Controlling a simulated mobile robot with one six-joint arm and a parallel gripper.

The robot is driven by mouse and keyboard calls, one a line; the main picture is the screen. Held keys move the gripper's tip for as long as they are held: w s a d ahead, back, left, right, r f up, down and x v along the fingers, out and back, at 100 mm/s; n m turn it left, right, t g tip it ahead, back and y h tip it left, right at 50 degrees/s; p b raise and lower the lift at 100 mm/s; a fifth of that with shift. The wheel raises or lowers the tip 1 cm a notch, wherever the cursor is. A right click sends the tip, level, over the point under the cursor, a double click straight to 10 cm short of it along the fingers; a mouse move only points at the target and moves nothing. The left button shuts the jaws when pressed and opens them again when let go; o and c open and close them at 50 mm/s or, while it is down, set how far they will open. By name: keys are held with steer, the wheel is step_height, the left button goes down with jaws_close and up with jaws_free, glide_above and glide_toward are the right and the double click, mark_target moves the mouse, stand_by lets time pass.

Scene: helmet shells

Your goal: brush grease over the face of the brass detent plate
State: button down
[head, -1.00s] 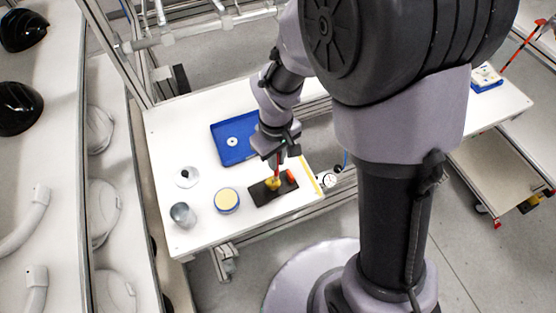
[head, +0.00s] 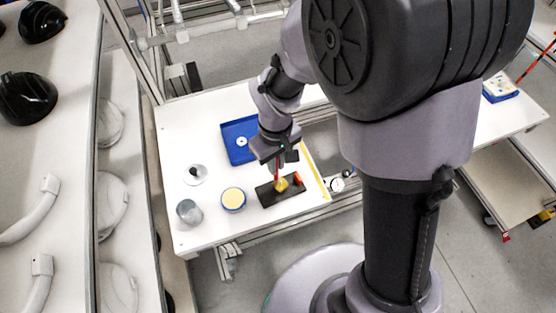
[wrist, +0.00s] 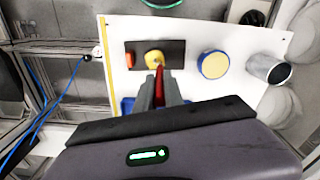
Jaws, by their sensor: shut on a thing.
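The brass detent plate (head: 282,186) is a small yellow piece on a black mat (head: 268,199) near the table's front right. It also shows in the wrist view (wrist: 154,58). My gripper (head: 278,158) is shut on a red-handled brush (head: 277,173) and holds it pointing down above the plate. In the wrist view the red handle (wrist: 159,80) runs between the fingers toward the plate. The bristles are too small to see, so I cannot tell whether they touch the face. A round blue tin with pale yellow contents (head: 233,198) stands left of the mat.
An orange-red block (head: 298,178) sits at the mat's right end. A grey cylinder (head: 188,211) and a pale disc with a dark knob (head: 195,174) stand to the left. A blue tray (head: 236,151) with a white ring lies behind. A yellow strip (head: 316,171) marks the right edge.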

steer(key=shift+s+d, duration=0.9)
steer(key=shift+d, duration=0.1)
